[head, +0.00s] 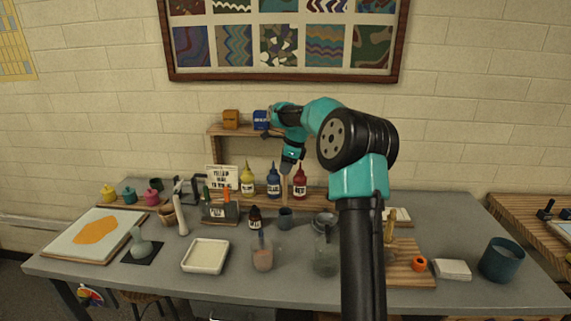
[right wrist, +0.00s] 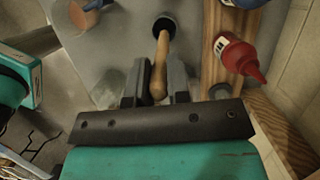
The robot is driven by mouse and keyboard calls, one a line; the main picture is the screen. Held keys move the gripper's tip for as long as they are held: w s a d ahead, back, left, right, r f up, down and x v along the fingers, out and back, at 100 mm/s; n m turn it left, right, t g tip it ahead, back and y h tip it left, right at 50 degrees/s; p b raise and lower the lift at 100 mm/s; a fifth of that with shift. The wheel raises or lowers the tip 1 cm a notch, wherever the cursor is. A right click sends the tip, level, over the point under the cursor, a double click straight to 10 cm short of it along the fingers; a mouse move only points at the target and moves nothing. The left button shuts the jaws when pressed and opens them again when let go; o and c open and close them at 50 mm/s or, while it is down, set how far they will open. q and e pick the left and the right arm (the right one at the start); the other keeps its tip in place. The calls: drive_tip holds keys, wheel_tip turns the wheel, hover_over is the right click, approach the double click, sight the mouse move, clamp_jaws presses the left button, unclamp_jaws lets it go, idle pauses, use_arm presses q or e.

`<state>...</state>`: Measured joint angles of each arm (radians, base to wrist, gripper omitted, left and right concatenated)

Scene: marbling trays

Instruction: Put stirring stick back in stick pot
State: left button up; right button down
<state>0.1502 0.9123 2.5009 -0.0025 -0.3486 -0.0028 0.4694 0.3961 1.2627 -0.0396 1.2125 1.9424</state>
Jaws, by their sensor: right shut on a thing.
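My right gripper (head: 289,160) is above the back of the table, in front of the coloured bottles. In the right wrist view its jaws (right wrist: 156,78) are shut on the wooden stirring stick (right wrist: 159,60). The stick points away from the jaws toward a small dark round pot (right wrist: 164,21). Its far end overlaps the pot's dark mouth, and I cannot tell whether it is inside or above it. In the head view a small grey-blue pot (head: 285,219) stands below the gripper, and looks like the same pot. My left gripper is out of view.
A red bottle (head: 299,184) and a blue bottle (head: 273,186) stand close behind. My right arm hides part of the table's right side.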

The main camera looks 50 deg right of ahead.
drive_tip(key=shift+f, duration=4.15)
drive_tip(key=c, duration=1)
unclamp_jaws()
drive_tip(key=shift+r, duration=0.1)
drive_tip(key=v, duration=1.7)
